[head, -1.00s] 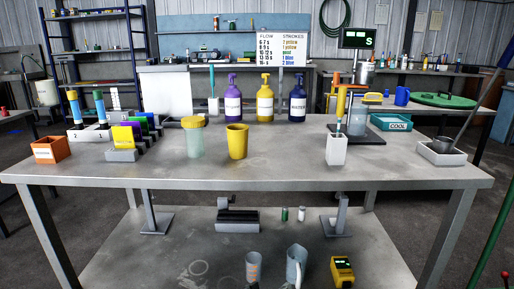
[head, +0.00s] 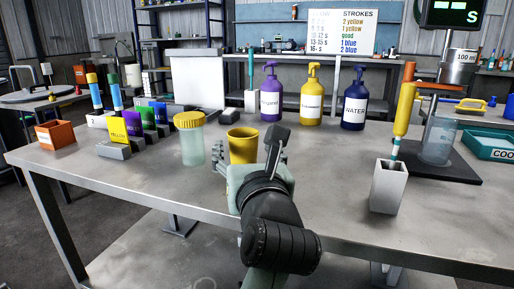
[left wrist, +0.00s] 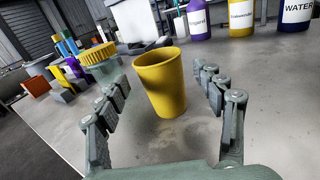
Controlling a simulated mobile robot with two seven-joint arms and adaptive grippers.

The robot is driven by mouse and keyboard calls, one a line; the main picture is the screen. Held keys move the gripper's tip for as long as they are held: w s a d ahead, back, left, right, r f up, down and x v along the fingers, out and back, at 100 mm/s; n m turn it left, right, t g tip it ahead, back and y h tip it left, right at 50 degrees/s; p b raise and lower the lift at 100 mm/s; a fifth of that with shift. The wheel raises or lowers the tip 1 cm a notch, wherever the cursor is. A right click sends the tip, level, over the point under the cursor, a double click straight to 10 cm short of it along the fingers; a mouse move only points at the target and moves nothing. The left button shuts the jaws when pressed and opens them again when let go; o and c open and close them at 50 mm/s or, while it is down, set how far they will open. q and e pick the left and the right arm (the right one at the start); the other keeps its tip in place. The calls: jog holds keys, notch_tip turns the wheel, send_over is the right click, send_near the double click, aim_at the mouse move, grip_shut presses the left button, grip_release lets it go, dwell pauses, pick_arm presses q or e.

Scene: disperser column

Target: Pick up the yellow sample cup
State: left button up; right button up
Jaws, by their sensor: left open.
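The yellow sample cup (head: 241,147) stands upright on the grey table, partly hidden by my left gripper in the head view. In the left wrist view the yellow cup (left wrist: 162,84) stands ahead of and between the open fingers, with no visible contact. My left gripper (head: 248,160) reaches in from the front edge of the table, close to the cup. Its two fingers show spread and empty in the left wrist view (left wrist: 163,103). My right gripper is not in view.
A clear jar with a yellow lid (head: 190,139) stands just left of the cup. Purple (head: 270,96), yellow (head: 311,98) and blue (head: 355,100) pump bottles stand behind. A white holder (head: 388,187) stands at right. The table between cup and holder is clear.

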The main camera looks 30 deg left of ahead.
aim_at(241, 134)
pick_arm(q)
jog(key=shift+a, duration=0.5)
jog(key=shift+w+a, duration=0.25)
jog(key=shift+w, duration=0.05)
jog(key=shift+x, duration=0.8)
jog(key=x, duration=0.5)
jog(key=shift+w+d+r, duration=0.2)
jog(key=shift+w+r, duration=0.05)
jog(key=shift+r, duration=0.15)
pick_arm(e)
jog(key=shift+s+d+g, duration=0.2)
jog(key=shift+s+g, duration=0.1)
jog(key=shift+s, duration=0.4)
pick_arm(q)
jog(key=shift+c, duration=0.6)
jog(key=c, duration=1.4)
grip_shut()
